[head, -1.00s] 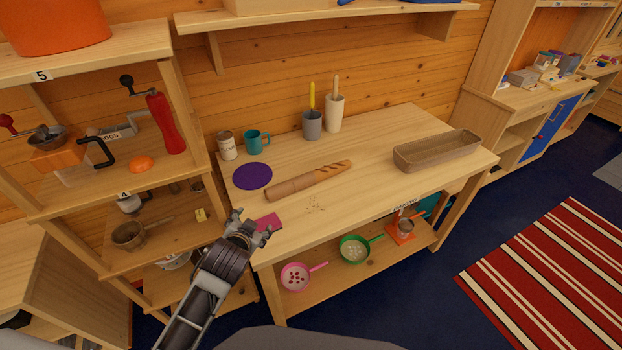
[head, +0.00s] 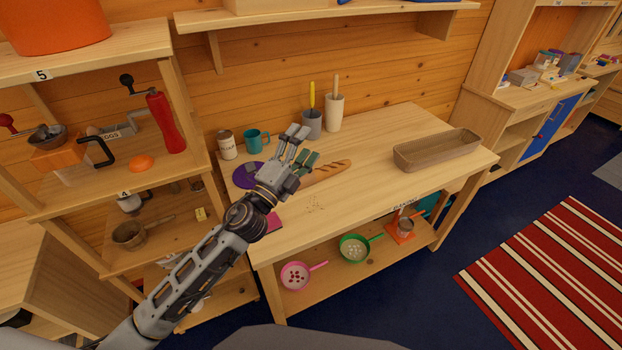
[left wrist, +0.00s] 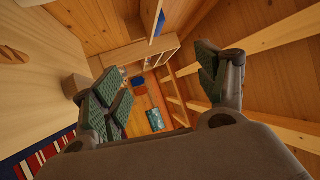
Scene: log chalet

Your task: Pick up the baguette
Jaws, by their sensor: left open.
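The baguette (head: 332,172) lies on the wooden table (head: 370,185) in the head view. Its right end with the score marks shows; its left part is hidden behind my left gripper (head: 303,147). My left gripper is open and empty, with its fingers pointing up and to the right in the picture, over or just above the baguette's middle. I cannot tell the exact height. In the left wrist view the two padded fingers of my left gripper (left wrist: 165,85) stand wide apart with nothing between them. Brown marks at that view's left edge may be the baguette. My right gripper is not in view.
A purple disc (head: 246,176) lies partly behind my gripper. A teal mug (head: 257,141), a white canister (head: 227,145) and two utensil holders, grey (head: 312,125) and cream (head: 334,113), stand behind. A brown basket (head: 437,151) stands right. The table's middle is clear.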

